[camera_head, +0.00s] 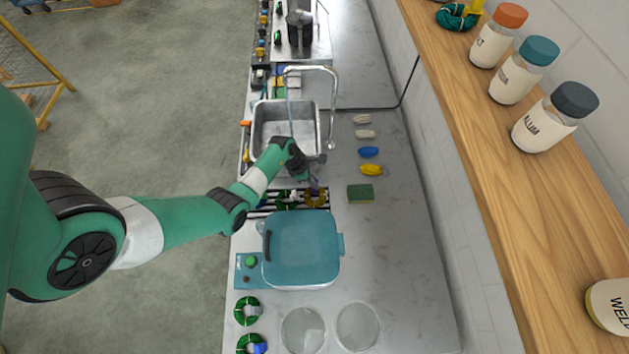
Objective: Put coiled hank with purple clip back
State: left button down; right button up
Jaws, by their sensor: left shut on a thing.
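My left gripper (313,184) reaches in over the counter and points down at the right end of a black slatted rack. It is shut on an olive-yellow coiled hank (316,199), which hangs at or just above the rack. A small purplish patch shows at the fingertips; it looks like the clip, but it is too small to be sure. The black rack (262,213) also holds green hanks (287,200) to the left. Whether the held hank touches the rack cannot be told. My right gripper is not in view.
A blue lidded pot (302,245) stands just in front of the rack. Behind is a steel sink (262,135) with a tall faucet (333,110). A green sponge (361,194) lies to the right. Green hanks (247,310) and glass dishes (358,326) are nearer.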

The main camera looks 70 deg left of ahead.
pick_arm(q)
jog(key=c, duration=0.8)
grip_release()
jog(key=p+v, duration=0.5)
jog(key=v, duration=0.7)
jog(key=shift+a+r, duration=0.1)
